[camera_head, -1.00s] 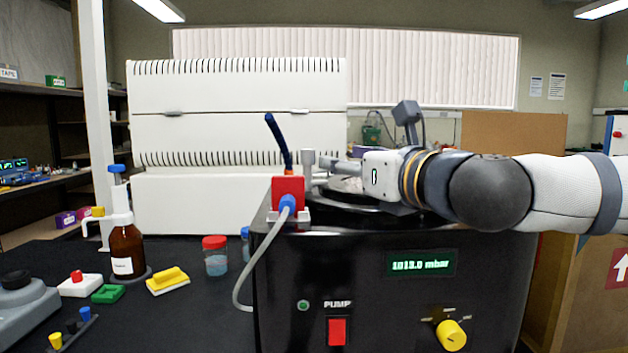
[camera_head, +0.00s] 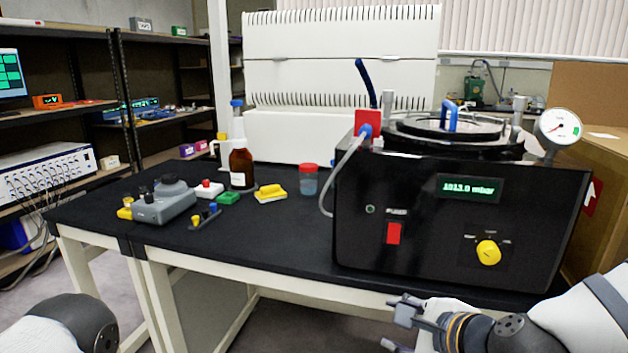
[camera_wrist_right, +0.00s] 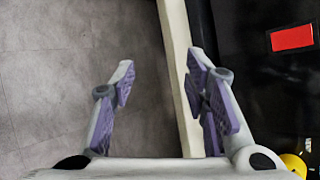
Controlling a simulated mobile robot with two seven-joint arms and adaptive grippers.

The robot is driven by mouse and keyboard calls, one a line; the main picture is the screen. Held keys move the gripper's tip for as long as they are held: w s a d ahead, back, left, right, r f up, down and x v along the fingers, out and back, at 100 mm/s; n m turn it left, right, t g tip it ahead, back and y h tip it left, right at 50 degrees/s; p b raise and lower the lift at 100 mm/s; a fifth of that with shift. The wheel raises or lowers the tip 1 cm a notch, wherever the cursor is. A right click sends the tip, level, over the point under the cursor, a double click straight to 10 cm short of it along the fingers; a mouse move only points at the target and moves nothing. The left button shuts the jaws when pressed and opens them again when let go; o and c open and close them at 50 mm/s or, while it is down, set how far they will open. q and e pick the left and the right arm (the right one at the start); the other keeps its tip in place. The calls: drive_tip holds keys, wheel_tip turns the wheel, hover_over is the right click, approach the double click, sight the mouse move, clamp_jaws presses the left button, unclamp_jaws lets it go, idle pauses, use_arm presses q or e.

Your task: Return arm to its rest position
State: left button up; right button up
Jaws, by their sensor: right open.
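My right arm is low at the bottom right of the head view, in front of the table's front edge. Its gripper (camera_head: 397,323) is open and empty, below the front panel of the black freeze dryer (camera_head: 420,240). In the right wrist view the two fingers (camera_wrist_right: 160,72) are spread apart with the floor and a pale table rail between and behind them. The dryer's black face is to the right there. A rounded part of my left arm shows at the bottom left of the head view; its gripper is out of sight.
The dryer has a round lid with a blue handle (camera_head: 450,116), a gauge (camera_head: 559,128) and a yellow knob (camera_head: 489,252). A brown bottle (camera_head: 241,168), red-capped jar (camera_head: 309,180) and small items stand on the black table (camera_head: 270,232). Floor in front is clear.

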drive_tip(key=s+d+f+n+g+h, duration=0.1)
drive_tip(key=s+f+n+g, duration=0.75)
drive_tip(key=s+f, duration=1.05)
use_arm(q)
drive_tip(key=shift+w+r+t+p, duration=0.4)
drive_tip(key=shift+w+r+p, duration=0.25)
drive_tip(key=shift+w+r, duration=0.25)
use_arm(e)
drive_tip(key=s+d+f+n+g+h, duration=0.1)
drive_tip(key=s+d+n, duration=0.1)
drive_tip(key=s+n, duration=0.2)
drive_tip(key=s+d+f+n+g+h, duration=0.1)
drive_tip(key=s+d+n, duration=0.2)
drive_tip(key=s, duration=0.8)
drive_tip(key=s+d+f+n+g, duration=0.1)
drive_tip(key=s+d+n+g, duration=0.1)
drive_tip(key=s+n, duration=0.3)
drive_tip(key=shift+s+d+f+h, duration=0.15)
drive_tip(key=shift+s+d+h, duration=0.25)
drive_tip(key=shift+s, duration=0.85)
use_arm(q)
drive_tip(key=shift+s, duration=0.1)
use_arm(e)
drive_tip(key=shift+w, duration=0.1)
